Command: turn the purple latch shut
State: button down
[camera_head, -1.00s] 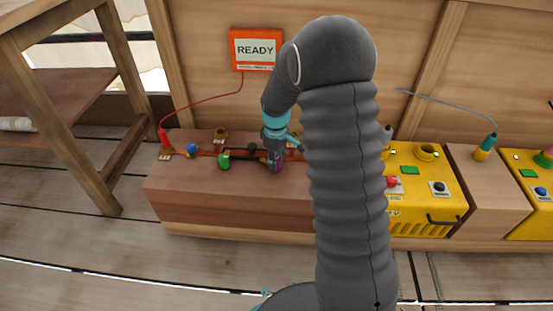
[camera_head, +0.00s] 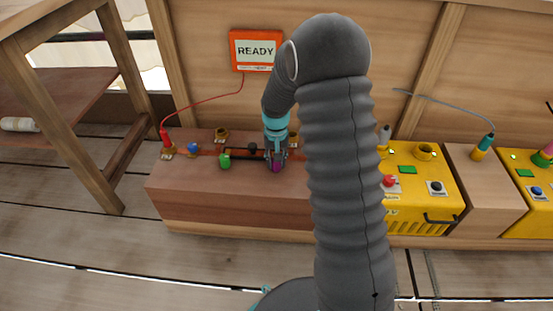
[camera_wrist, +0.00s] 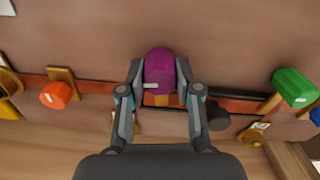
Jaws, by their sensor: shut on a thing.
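The purple latch (camera_head: 277,168) is on the front of the reddish-brown wooden bench, right of the green knob. In the wrist view the purple latch (camera_wrist: 159,66) sits between my two fingers, with a small pale mark on its face. My gripper (camera_wrist: 160,80) is shut on it, one finger against each side. In the head view my gripper (camera_head: 276,156) comes down on the latch from above and hides its upper part.
A green knob (camera_head: 225,161) is left of the latch, with a black knob (camera_wrist: 217,118) close by. An orange knob (camera_wrist: 57,95) is on the latch's other side. A yellow box (camera_head: 420,205) stands to the right. A wall screen (camera_head: 256,50) reads READY.

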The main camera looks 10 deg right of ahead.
jog(key=shift+m, duration=0.9)
jog(key=c, duration=0.8)
grip_release()
notch_tip(320, 180, up, 12)
